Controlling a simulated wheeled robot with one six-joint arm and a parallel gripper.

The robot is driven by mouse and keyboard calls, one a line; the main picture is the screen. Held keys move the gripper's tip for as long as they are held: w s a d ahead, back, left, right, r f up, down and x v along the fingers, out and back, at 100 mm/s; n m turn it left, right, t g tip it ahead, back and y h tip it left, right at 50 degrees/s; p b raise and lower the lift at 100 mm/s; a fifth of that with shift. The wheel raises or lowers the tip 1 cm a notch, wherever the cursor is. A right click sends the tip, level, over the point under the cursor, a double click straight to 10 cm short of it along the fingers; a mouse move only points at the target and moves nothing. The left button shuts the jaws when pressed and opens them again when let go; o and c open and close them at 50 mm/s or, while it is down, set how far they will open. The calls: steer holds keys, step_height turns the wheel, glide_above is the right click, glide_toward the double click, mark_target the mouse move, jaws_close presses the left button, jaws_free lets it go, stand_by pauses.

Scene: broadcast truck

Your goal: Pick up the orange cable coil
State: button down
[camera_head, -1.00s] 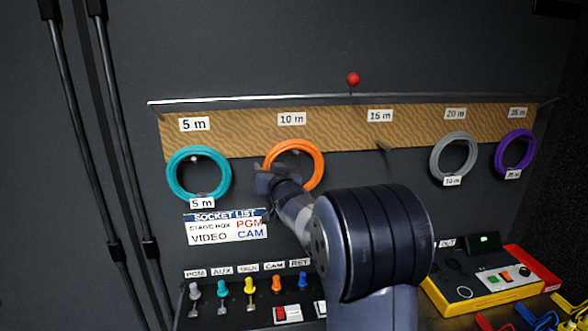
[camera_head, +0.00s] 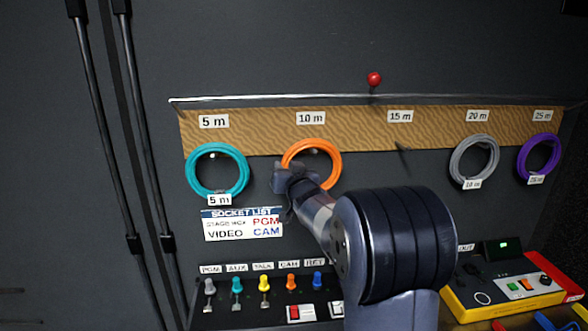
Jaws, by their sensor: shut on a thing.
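The orange cable coil (camera_head: 334,157) is a ring on the wall board, below the label "10 m". The peg shows inside the ring, near its top. My gripper (camera_head: 290,176) is at the coil's lower left edge and is shut on it.
A teal coil (camera_head: 192,166) hangs at left; grey (camera_head: 456,165) and purple (camera_head: 524,157) coils hang at right. The "15 m" peg (camera_head: 403,149) is bare. A socket list sign (camera_head: 242,223) and a switch panel (camera_head: 262,310) are below. A yellow box (camera_head: 470,304) stands lower right.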

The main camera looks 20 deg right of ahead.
steer(key=shift+s+r, duration=0.3)
steer(key=shift+r, duration=0.1)
step_height(320, 180, up, 7)
steer(key=shift+s+a+f+p, duration=0.1)
steer(key=shift+f+p, duration=0.05)
steer(key=shift+p, duration=0.6)
steer(key=s+a+b, duration=0.1)
steer(key=s+a, duration=0.1)
steer(key=s, duration=0.7)
steer(key=s+a+b, duration=0.1)
steer(key=s+b, duration=0.1)
steer(key=s, duration=0.7)
steer(key=shift+s+a+f, duration=0.2)
steer(key=shift+s+a, duration=0.2)
